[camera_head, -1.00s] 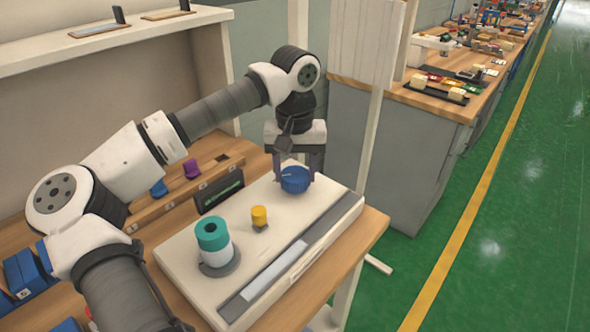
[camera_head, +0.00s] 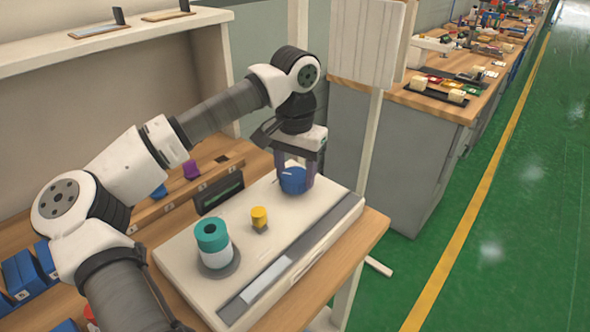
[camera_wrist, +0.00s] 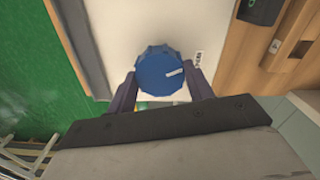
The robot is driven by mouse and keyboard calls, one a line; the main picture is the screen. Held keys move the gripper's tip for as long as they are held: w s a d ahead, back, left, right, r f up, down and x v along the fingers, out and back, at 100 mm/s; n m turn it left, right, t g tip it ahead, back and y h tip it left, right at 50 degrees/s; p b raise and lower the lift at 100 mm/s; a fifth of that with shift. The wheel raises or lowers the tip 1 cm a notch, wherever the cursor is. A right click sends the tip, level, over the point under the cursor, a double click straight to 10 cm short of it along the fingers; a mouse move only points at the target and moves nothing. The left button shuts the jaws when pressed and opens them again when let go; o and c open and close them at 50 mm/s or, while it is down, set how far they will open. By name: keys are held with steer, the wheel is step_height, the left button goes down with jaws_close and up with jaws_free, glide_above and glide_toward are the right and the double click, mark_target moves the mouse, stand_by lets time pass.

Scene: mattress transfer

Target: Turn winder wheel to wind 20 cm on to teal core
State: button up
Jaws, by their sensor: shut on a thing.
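The blue winder wheel (camera_head: 292,181) is a ribbed knob with a white mark, standing at the far end of the white winder base (camera_head: 180,247). My gripper (camera_head: 298,176) points down over it with its purple fingers shut on its sides. The wrist view shows the wheel (camera_wrist: 160,72) between the two fingers (camera_wrist: 162,88), its white mark pointing right. The teal core (camera_head: 212,234) stands upright at the near left end of the base, with a white band around its lower part. A small yellow post (camera_head: 259,217) stands between core and wheel.
A dark display box (camera_head: 219,193) stands behind the base. Blue bins (camera_head: 22,275) and a purple item (camera_head: 191,169) are at the left and back of the wooden bench. A grey strip (camera_head: 290,262) runs along the base's front. A pale post (camera_head: 370,140) rises behind my gripper.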

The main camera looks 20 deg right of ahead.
mark_target(295, 175)
steer(key=o, duration=1)
steer(key=shift+c, duration=0.2)
step_height(295, 175, up, 14)
steer(key=shift+f, duration=0.1)
